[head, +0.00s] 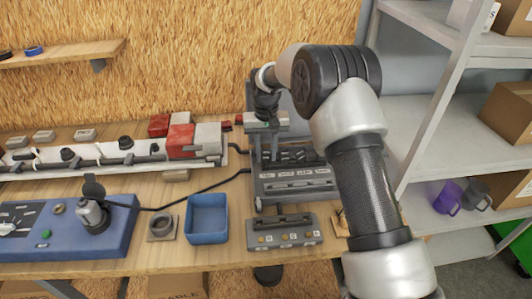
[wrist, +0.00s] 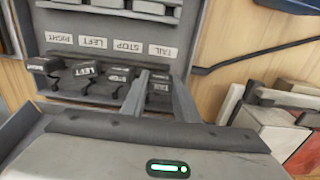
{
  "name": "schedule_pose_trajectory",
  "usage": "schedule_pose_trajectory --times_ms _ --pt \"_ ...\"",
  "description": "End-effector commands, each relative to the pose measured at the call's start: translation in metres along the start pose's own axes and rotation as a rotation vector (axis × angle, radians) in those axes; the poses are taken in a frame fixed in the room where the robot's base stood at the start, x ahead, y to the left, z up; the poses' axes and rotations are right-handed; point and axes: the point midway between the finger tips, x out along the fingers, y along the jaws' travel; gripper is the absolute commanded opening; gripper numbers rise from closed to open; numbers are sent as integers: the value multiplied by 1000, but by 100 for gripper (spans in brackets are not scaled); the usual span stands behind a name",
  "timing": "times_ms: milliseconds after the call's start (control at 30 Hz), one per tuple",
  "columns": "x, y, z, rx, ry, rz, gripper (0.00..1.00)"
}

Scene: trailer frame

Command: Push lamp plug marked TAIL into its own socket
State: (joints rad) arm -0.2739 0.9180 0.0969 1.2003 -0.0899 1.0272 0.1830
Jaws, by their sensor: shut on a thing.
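The dark grey lamp plug marked TAIL (wrist: 160,88) is between the two fingers of my gripper (wrist: 161,98) in the wrist view, and the gripper is shut on it. The fingers hide its sides. Plugs marked STOP (wrist: 119,77), LEFT (wrist: 86,71) and RIGHT (wrist: 44,66) stand in a row beside it. White labels on the grey socket box (wrist: 95,60) read TAIL, STOP, LEFT and RIGHT upside down. The TAIL label (wrist: 163,50) lies just beyond the held plug. I cannot tell how deep the plug sits. In the head view my gripper (head: 264,158) is over the box (head: 297,195).
A grey block with round buttons (head: 286,238) stands in front of the box. A blue tray (head: 207,219) and a blue panel (head: 45,240) are to the left. A white lamp bar with red lenses (head: 182,139) lies behind. A black cable (head: 215,188) crosses the bench.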

Motion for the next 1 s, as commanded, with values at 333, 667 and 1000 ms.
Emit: schedule_pose_trajectory --times_ms 333,667,1000 --pt "6 0 0 0 0 0 19" --pt "10 0 0 0 -1 0 19" --pt "9 0 0 0 0 0 49"
